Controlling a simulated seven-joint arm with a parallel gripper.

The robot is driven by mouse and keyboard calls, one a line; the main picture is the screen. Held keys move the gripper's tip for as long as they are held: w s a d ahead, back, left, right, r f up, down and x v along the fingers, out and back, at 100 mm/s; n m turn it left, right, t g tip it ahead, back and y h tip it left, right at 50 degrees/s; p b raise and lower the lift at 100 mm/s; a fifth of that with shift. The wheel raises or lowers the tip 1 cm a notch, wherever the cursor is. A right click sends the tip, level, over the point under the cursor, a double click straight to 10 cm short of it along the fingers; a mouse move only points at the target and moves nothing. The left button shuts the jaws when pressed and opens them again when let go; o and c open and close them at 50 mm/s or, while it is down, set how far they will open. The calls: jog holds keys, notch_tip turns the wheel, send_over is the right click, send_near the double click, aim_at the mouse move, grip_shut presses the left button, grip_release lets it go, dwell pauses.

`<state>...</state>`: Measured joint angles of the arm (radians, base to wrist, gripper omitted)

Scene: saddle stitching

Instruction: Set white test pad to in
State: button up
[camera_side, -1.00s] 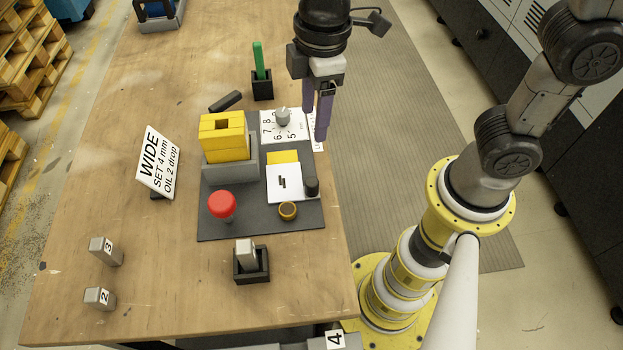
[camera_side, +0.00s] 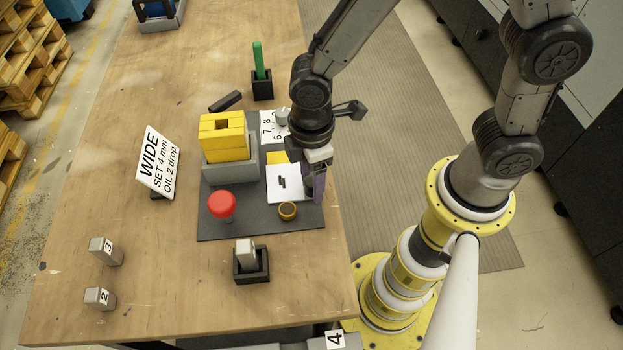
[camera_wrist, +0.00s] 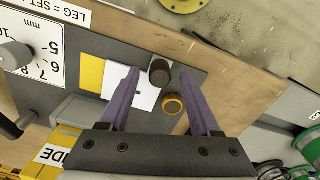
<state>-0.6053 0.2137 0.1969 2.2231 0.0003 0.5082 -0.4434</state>
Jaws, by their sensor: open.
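The white test pad (camera_side: 286,183) lies on the dark base plate, beside a yellow patch (camera_side: 277,157) at its far edge. It also shows in the wrist view (camera_wrist: 146,97), partly behind a finger. A black knob (camera_wrist: 159,73) stands at the pad's right edge; in the side view my gripper hides it. My gripper (camera_side: 314,190) is over that edge of the pad. In the wrist view my gripper (camera_wrist: 164,72) is open, with its two purple fingers on either side of the knob and nothing held between them.
A brass-rimmed round button (camera_side: 288,211) and a red mushroom button (camera_side: 222,205) stand nearby. The numbered dial plate (camera_side: 268,125) and yellow block (camera_side: 223,137) are behind. A black holder with a grey block (camera_side: 250,266) stands in front.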

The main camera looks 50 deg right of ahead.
jog(key=shift+f, duration=0.75)
grip_shut()
dwell(0.9)
